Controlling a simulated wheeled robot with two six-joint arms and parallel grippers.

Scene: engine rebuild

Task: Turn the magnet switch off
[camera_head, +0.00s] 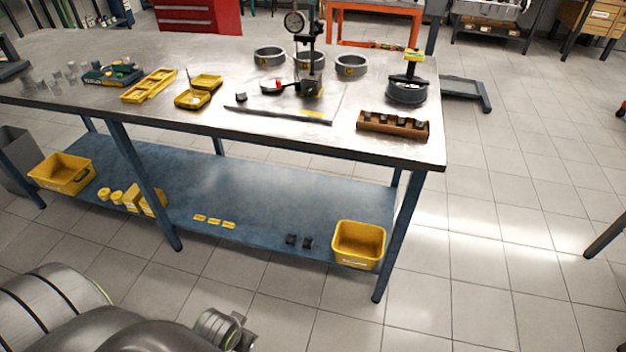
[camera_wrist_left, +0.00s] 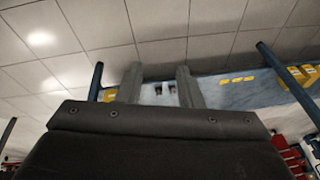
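A dial gauge stand is on the workbench in the head view. Its round dial (camera_head: 294,22) is at the top, beside a dark post. The stand's dark base block (camera_head: 312,88) is on a flat grey plate (camera_head: 290,106). The magnet switch is too small to make out, and so is its setting. A low round piece with a red top (camera_head: 272,85) lies left of the base. My left gripper (camera_wrist_left: 158,75) is open and empty in its wrist view, away from the stand, with the lower shelf behind its fingers. My right gripper is not in view.
The workbench (camera_head: 240,122) also holds several dark rings (camera_head: 350,65), yellow trays (camera_head: 150,85), a brown block rack (camera_head: 393,125) and a round dark part with a yellow top (camera_head: 408,88). The blue shelf (camera_head: 270,205) carries yellow bins (camera_head: 358,244).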

